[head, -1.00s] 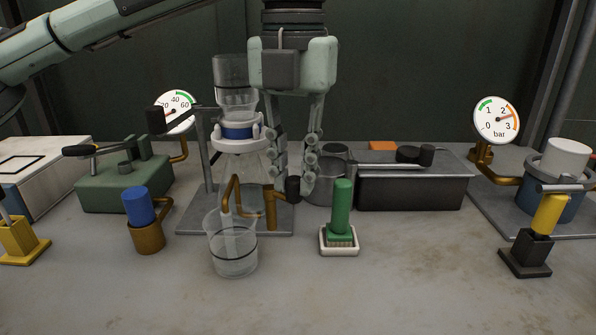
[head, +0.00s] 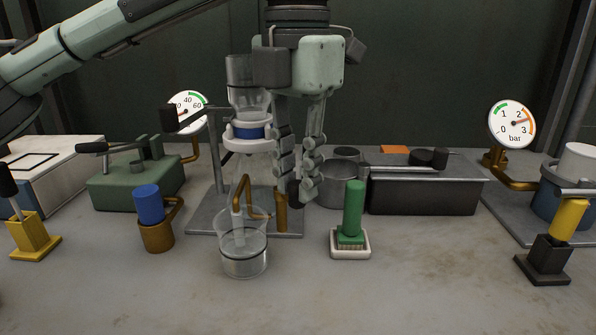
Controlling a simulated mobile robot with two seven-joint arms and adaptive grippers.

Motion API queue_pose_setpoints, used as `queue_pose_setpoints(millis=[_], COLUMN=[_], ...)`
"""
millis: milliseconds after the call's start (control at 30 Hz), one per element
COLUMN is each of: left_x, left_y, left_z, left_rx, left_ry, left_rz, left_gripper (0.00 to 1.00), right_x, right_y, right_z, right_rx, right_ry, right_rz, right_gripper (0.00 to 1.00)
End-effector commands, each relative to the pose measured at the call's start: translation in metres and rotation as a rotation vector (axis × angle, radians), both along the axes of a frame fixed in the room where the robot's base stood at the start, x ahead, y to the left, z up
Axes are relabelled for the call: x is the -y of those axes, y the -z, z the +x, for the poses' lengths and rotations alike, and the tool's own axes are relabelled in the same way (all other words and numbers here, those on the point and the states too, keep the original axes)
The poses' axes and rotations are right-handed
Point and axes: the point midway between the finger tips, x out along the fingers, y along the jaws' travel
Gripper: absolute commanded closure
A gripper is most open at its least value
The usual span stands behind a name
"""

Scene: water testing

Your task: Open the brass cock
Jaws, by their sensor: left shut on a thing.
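The brass cock (head: 281,213) stands at the front of a grey base plate, its bent brass spout curving over a clear beaker (head: 245,257). A funnel assembly with a clear cup (head: 248,98) and a white and blue collar is on the stand above it. My left gripper (head: 298,192) reaches down from above, right beside the cock. Its fingers are shut on the cock's small black handle, which is mostly hidden between the fingertips. I cannot tell the handle's exact angle or whether liquid runs from the spout. My right gripper is not in view.
A blue-capped brass holder (head: 152,215) stands left of the beaker. A dark box (head: 425,192) and a grey pot (head: 343,186) are behind. The front of the table is clear.

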Motion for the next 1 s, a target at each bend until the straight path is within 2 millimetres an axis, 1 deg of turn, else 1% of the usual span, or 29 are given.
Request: queue_pose_setpoints(millis=[100, 133, 300, 567, 667, 767, 867, 1000], left_x=[0.000, 0.000, 0.000, 0.000, 0.000, 0.001, 0.001, 0.000], left_y=[-0.001, -0.001, 0.000, -0.001, -0.005, -0.019, -0.039, -0.071], left_z=[0.000, 0.000, 0.000, 0.000, 0.000, 0.000, 0.001, 0.001], left_rx=[0.001, 0.001, 0.001, 0.001, 0.002, 0.002, 0.004, 0.007], left_ry=[-0.001, -0.001, -0.002, -0.002, -0.002, -0.001, -0.002, -0.004], left_rz=[-0.001, -0.001, -0.001, -0.001, -0.001, -0.002, -0.003, -0.001], left_gripper=[1.00, 0.81, 0.61, 0.61, 0.61, 0.61, 0.61, 0.61], right_x=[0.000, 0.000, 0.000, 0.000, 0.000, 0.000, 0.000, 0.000], right_y=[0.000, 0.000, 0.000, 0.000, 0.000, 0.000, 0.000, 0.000], right_z=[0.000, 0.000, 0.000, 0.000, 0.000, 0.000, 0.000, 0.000], right_rx=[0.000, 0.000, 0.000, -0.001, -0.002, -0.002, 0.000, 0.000], right_ry=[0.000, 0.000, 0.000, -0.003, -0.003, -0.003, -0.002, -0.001], right_rz=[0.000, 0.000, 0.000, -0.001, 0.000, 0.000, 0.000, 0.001], right_gripper=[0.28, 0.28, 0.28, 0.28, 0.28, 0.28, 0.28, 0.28])
